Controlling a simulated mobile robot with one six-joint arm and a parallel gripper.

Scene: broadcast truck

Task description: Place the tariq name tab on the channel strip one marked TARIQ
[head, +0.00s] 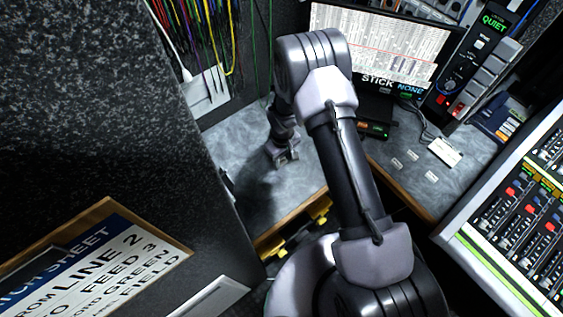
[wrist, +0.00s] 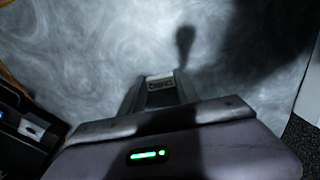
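My gripper (head: 287,157) is low over the left part of the grey desk in the head view. In the wrist view its two fingers (wrist: 160,86) stand on either side of a small pale name tab (wrist: 160,78) and appear shut on it. The tab has dark lettering, too small and turned to read surely as TARIQ. Whether it touches the desk I cannot tell. Several small white tabs (head: 413,155) lie on the desk at the right. The mixing console (head: 520,220) with its channel strips is at the right edge; no strip name is readable.
A monitor (head: 380,50) reading STICK NONE stands at the back. A panel marked QUIET (head: 490,45) and a white card (head: 445,151) are on the right. A dark speckled wall (head: 110,110) and a framed sheet (head: 95,265) are on the left. Cables (head: 205,40) hang behind.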

